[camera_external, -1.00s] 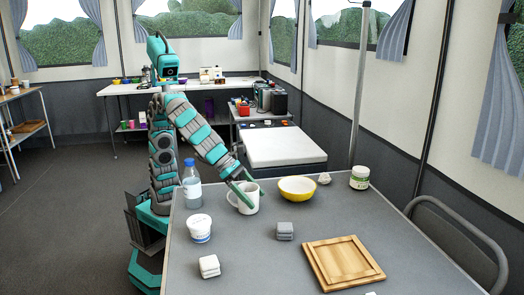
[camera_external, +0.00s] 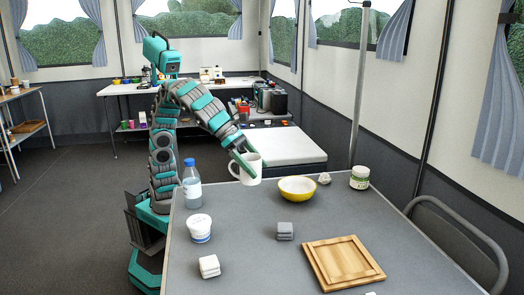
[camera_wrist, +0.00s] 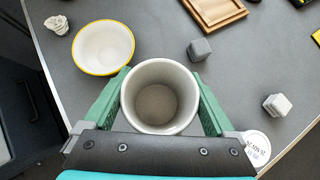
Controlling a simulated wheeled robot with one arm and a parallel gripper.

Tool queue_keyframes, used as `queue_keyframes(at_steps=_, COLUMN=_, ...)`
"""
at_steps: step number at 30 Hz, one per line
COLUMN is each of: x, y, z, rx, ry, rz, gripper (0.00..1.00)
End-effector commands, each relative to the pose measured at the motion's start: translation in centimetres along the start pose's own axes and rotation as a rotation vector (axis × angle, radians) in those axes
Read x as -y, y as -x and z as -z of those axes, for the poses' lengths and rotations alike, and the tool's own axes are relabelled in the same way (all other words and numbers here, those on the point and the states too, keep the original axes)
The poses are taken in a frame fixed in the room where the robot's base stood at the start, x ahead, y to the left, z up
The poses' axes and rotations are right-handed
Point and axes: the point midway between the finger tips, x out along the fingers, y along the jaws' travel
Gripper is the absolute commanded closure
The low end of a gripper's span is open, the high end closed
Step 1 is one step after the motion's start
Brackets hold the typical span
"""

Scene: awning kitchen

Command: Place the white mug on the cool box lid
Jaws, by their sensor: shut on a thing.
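The white mug (camera_external: 246,170) is held upright above the grey table, near its back left edge. My gripper (camera_external: 244,163) is shut on it. In the wrist view the mug (camera_wrist: 158,98) sits between the two green fingers of my gripper (camera_wrist: 160,100), and its inside looks empty. The cool box with its white lid (camera_external: 283,146) stands beyond the table, behind the mug. The lid's visible top is bare.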

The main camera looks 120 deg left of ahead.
Motion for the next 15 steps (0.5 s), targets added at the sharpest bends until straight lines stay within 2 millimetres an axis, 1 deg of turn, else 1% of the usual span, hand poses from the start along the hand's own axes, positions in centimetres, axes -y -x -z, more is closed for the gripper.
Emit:
queue_keyframes(at_steps=1, x=-1.0, y=0.0, z=-0.2, rx=-0.002, ry=-0.004, rz=0.013, gripper=0.94)
queue_keyframes(at_steps=6, x=-4.5, y=-0.7, z=-0.4, rx=-0.006, ry=-0.052, rz=0.062, gripper=0.94)
queue_keyframes(at_steps=10, x=-6.4, y=-1.4, z=-0.2, rx=-0.004, ry=-0.092, rz=0.098, gripper=0.94)
queue_keyframes(at_steps=15, x=-7.6, y=-1.9, z=0.0, rx=0.002, ry=-0.124, rz=0.130, gripper=0.94)
